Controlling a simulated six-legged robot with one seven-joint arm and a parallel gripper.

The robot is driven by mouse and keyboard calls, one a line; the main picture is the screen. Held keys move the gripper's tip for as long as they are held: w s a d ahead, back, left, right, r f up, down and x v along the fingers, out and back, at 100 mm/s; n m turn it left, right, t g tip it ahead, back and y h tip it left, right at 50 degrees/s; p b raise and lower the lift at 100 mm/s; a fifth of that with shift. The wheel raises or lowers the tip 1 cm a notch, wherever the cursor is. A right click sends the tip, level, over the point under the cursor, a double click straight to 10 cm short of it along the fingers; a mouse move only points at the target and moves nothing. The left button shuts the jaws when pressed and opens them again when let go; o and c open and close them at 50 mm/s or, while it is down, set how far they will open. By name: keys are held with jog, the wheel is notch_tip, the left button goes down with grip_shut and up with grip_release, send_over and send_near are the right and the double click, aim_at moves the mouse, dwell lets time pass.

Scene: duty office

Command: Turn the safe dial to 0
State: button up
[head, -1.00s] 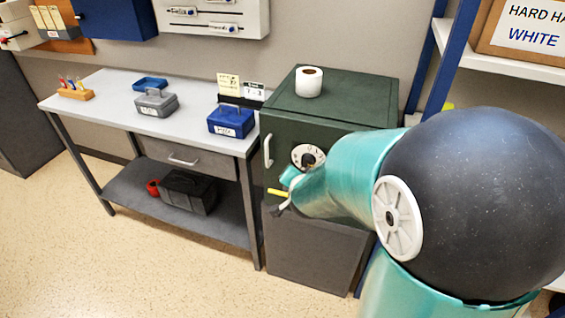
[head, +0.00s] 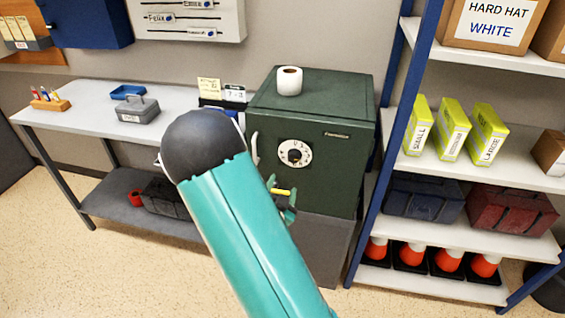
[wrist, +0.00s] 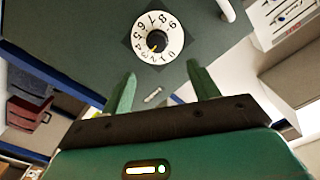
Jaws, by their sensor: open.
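The dark green safe (head: 345,115) stands on a grey base beside the workbench. Its round white dial (head: 295,153) with a dark knob is on the front door. In the wrist view the dial (wrist: 152,38) shows black numerals around its rim and sits beyond my fingers. My gripper (wrist: 157,85) is open and empty, its two green fingers apart and the dial ahead between and above their tips, not touched. In the head view my gripper (head: 283,196) is partly hidden by my arm and lies low in front of the safe door, below the dial.
A white handle (head: 254,148) is left of the dial. A blue-posted shelf (head: 440,235) with boxes and cones is close on the right. The workbench (head: 75,105) is on the left.

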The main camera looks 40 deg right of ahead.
aim_at(293, 159)
jog(key=x, duration=1.3)
jog(key=shift+d, duration=0.5)
jog(key=c, duration=1)
jog(key=shift+o, duration=0.2)
jog(key=shift+n, duration=0.3)
